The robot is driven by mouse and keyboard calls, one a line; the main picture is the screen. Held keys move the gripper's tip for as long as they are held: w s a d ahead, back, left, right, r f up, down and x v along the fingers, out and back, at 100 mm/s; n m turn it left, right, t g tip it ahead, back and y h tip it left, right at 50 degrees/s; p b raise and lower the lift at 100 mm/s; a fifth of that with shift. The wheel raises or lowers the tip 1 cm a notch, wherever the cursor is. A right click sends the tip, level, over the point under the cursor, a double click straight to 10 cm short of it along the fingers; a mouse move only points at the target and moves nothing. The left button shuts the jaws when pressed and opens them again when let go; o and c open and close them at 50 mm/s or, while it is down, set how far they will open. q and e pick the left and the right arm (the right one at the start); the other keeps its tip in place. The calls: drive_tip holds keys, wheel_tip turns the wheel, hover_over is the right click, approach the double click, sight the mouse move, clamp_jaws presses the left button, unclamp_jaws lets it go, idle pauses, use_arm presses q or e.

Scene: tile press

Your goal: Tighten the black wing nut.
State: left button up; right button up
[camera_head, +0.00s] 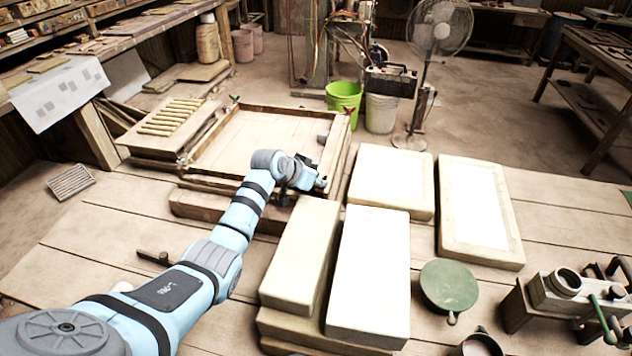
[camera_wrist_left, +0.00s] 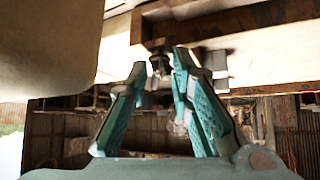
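The wooden press frame (camera_head: 338,152) lies on the platform in the head view. My left gripper (camera_head: 303,190) is at its near right corner, where the arm hides much of the area. In the left wrist view my left gripper (camera_wrist_left: 158,72) has its two teal fingers apart. A small dark piece, apparently the black wing nut (camera_wrist_left: 159,64), shows between the fingertips, close to the frame's wooden bar (camera_wrist_left: 220,22). I cannot tell whether the fingers touch it. A green wing nut (camera_head: 235,98) and a red wing nut (camera_head: 349,109) are at the far corners. My right gripper is not in view.
Pale slabs (camera_head: 376,262) are stacked right of my arm, close to the gripper; more slabs (camera_head: 478,208) lie further right. A green round disc (camera_head: 448,287) is at the lower right. A rack of rods (camera_head: 171,117) stands left of the frame. Planks left of my arm are mostly clear.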

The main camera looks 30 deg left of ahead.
use_arm(q)
drive_tip(key=shift+o, duration=0.8)
drive_tip(key=v, duration=1.2)
